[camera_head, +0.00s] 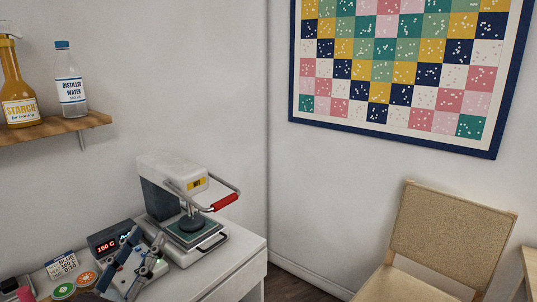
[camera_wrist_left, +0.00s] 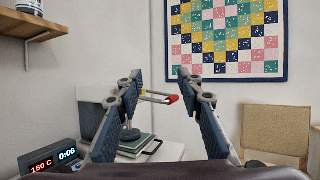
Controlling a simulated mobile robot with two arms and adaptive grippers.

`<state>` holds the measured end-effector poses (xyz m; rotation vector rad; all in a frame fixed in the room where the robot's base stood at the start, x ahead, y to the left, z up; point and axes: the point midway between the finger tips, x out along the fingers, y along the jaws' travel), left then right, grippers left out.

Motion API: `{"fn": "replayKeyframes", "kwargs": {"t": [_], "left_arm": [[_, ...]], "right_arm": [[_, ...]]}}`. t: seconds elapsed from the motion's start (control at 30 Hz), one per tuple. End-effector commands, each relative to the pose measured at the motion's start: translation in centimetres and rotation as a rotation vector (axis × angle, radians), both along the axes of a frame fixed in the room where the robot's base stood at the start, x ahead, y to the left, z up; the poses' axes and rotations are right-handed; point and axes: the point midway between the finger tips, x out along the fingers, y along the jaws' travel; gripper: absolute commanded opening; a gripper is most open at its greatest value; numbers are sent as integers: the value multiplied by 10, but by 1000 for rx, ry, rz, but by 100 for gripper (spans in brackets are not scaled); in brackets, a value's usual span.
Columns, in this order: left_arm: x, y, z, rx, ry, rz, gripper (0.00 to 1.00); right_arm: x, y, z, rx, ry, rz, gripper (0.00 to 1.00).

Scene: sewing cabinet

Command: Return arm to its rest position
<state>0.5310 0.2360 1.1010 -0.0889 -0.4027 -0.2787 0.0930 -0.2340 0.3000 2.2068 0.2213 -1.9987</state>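My left gripper (camera_head: 146,243) is at the lower left of the head view, over the front of the cabinet. Its two fingers are spread with nothing between them, as the left wrist view (camera_wrist_left: 160,80) also shows. A white heat press (camera_head: 166,170) stands just beyond it, with a red-gripped handle (camera_head: 225,201) sticking out to the right. The gripper appears apart from the press and handle. The press also shows behind the fingers in the left wrist view (camera_wrist_left: 92,118). My right gripper is in neither view.
A control box (camera_wrist_left: 50,160) reads 150 C and 0:06. A card (camera_head: 62,265) and round coloured items (camera_head: 87,278) lie at the lower left. A shelf (camera_head: 60,128) holds a starch bottle (camera_head: 18,85) and a water bottle (camera_head: 70,80). A chair (camera_head: 452,235) stands at right.

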Motion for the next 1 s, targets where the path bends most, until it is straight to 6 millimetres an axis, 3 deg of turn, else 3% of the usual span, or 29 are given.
{"fn": "replayKeyframes", "kwargs": {"t": [0.07, 0.17, 0.27, 0.37, 0.5, 0.6, 0.73, 0.9, 0.93, 1.0], "left_arm": [[-2, 30, -16, -339, 88, 41, 34], [-9, 73, -60, -817, 206, 128, 34], [-28, 102, -127, -1274, 315, 252, 34], [-58, 109, -197, -1669, 400, 400, 34], [-113, 87, -281, -2119, 494, 639, 34], [-152, 59, -322, -2354, 542, 810, 34], [-197, 21, -354, -2573, 586, 1017, 34], [-249, -30, -374, -2778, 638, 1285, 34], [-255, -37, -378, 2759, -635, -1307, 34], [-247, -33, -401, 2773, -639, -1324, 34]], "right_arm": [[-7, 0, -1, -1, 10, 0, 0], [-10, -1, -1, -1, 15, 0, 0], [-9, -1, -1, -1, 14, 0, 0], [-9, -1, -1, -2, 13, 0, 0], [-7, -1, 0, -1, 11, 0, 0], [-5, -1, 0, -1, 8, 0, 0], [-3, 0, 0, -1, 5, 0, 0], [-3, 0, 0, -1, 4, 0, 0], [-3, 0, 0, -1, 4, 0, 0], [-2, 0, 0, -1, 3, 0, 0]]}}
